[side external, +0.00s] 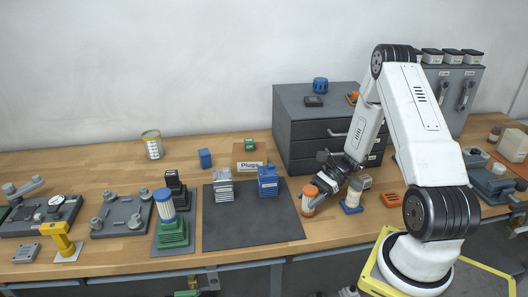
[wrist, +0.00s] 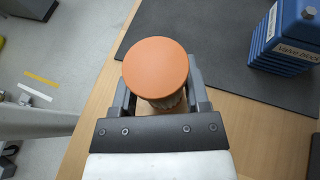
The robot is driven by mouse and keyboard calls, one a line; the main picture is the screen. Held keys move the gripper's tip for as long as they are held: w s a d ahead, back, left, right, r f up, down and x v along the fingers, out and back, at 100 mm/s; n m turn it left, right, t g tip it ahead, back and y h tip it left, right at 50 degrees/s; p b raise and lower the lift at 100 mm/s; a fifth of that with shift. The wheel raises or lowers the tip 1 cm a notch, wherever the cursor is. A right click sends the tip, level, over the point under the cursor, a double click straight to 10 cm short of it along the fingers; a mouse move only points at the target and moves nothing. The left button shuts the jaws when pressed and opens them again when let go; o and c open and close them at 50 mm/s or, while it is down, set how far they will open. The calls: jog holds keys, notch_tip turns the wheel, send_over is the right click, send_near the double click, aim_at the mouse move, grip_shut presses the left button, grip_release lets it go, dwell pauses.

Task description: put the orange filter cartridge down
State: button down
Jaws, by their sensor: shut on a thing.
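The orange filter cartridge (side external: 309,199) has an orange round cap and a pale body. It is at the right edge of the dark mat in the side view, near the bench's front edge. Its orange cap (wrist: 155,67) fills the middle of the wrist view and hides most of its body. My gripper (side external: 324,186) is shut on the cartridge, with one finger on each side of it in the wrist view (wrist: 160,95). The cartridge looks upright. I cannot tell whether its base touches the wood.
The dark mat (side external: 240,232) carries a blue valve block (side external: 268,181) and a grey finned block (side external: 223,187). A blue-and-white cartridge (side external: 352,197) stands close to the right of my gripper. A grey drawer cabinet (side external: 300,128) stands behind. An orange block (side external: 391,199) lies further right.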

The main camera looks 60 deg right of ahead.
jog(key=shift+f, duration=0.35)
jog(key=shift+f, duration=0.2)
jog(key=shift+c, duration=0.4)
grip_release()
jog(key=shift+r, duration=0.2)
jog(key=shift+s+d+r, duration=0.2)
jog(key=shift+d+r, duration=0.05)
jog(key=shift+d, duration=0.3)
jog(key=shift+v, duration=1.05)
notch_tip(320, 180, up, 7)
jog(key=shift+a, duration=0.2)
